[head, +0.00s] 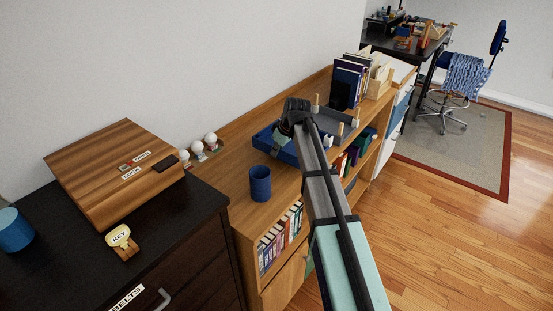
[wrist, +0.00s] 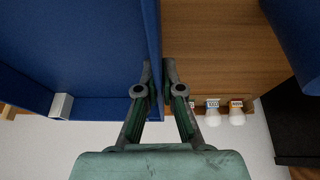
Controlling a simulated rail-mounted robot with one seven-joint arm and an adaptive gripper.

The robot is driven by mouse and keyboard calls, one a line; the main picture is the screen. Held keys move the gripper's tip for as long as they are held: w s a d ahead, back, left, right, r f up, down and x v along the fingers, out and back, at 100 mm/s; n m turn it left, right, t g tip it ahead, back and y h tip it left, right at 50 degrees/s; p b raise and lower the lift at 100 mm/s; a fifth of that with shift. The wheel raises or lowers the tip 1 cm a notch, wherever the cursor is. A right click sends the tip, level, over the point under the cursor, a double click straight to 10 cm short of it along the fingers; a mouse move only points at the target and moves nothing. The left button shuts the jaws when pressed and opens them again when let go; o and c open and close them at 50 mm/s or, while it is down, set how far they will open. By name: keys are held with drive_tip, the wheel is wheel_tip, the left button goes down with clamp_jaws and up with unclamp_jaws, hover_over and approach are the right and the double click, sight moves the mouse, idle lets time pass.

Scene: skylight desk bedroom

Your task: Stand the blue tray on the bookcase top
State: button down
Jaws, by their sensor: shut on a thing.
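The blue tray (head: 265,141) is at the bookcase top (head: 236,138), behind the blue cup; whether its underside touches the wood I cannot tell. My gripper (head: 296,112) is over the tray in the head view, and my arm hides part of it. In the wrist view, my gripper (wrist: 157,80) is shut on one side wall of the blue tray (wrist: 75,55), with a finger on each face. The tray's inside fills the left of that view. A small pale block (wrist: 62,105) shows by its corner.
A blue cup (head: 260,184) stands on the bookcase top near its front end. Several white bulbs (head: 197,147) are near the wall. A grey holder with wooden pegs (head: 331,123) and upright books (head: 347,83) stand beyond. A dark dresser (head: 190,226) adjoins at left.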

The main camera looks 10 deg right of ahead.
sight(278, 158)
drive_tip(key=shift+f+p, duration=0.55)
drive_tip(key=shift+f, duration=2.05)
drive_tip(key=shift+f, duration=0.1)
drive_tip(key=c, duration=1.3)
unclamp_jaws()
drive_tip(key=b+v, duration=0.2)
drive_tip(key=v, duration=1)
drive_tip(key=shift+b, duration=0.4)
